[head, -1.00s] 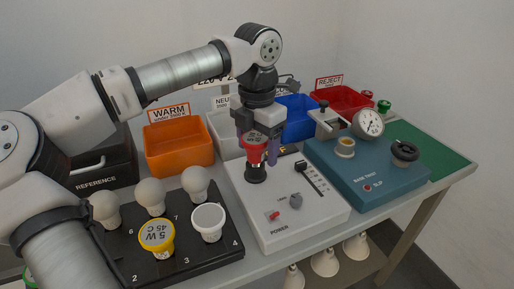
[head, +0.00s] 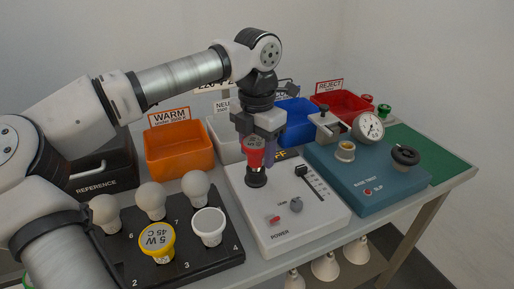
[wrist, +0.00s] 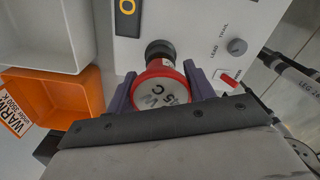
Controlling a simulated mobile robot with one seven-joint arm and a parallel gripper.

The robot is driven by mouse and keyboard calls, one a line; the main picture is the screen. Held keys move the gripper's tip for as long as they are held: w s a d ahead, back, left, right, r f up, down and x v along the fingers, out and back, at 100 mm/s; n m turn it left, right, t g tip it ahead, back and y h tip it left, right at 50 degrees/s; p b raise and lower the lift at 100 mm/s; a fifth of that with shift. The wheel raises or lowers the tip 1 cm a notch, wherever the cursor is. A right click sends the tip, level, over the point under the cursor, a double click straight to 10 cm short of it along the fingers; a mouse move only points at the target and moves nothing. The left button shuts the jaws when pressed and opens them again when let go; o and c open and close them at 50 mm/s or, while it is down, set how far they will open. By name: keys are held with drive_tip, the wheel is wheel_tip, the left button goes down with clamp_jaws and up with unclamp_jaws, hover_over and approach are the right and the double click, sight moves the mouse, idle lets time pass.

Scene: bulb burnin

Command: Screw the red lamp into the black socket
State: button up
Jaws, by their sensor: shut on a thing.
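The red lamp (head: 254,158) is upright, base down, over the black socket (head: 256,180) on the white power box. In the wrist view the red lamp (wrist: 172,72) shows its printed round face, and part of the black socket (wrist: 158,48) shows behind it. My gripper (head: 256,150) is shut on the lamp, with a purple finger on each side, as the wrist view of my gripper (wrist: 160,90) also shows. The lamp's lower end meets the socket's outline; its base is hidden, so I cannot tell how deep it sits.
The white power box (head: 290,235) carries a slider, knob and red switch. A black tray (head: 215,252) with several bulbs is at front left. The orange bin (head: 180,160) stands behind; a blue torque tester (head: 375,185) with a gauge is at right.

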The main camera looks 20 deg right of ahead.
drive_tip(key=shift+s+r+m+p, duration=0.15)
drive_tip(key=shift+m+p, duration=0.45)
drive_tip(key=shift+m, duration=0.6)
drive_tip(key=m+p, duration=0.1)
drive_tip(key=m, duration=0.3)
drive_tip(key=m+p, duration=0.1)
drive_tip(key=m, duration=0.5)
drive_tip(key=shift+s+m+p, duration=0.1)
drive_tip(key=shift+m+p, duration=0.25)
drive_tip(key=shift+m, duration=0.05)
drive_tip(key=m, duration=0.5)
drive_tip(key=shift+s+f, duration=0.1)
drive_tip(key=shift+f, duration=0.1)
drive_tip(key=m, duration=0.4)
drive_tip(key=shift+a+m+p, duration=0.1)
drive_tip(key=shift+m+p, duration=0.2)
drive_tip(key=shift+p, duration=0.05)
drive_tip(key=o, duration=0.9)
drive_tip(key=shift+c, duration=0.2)
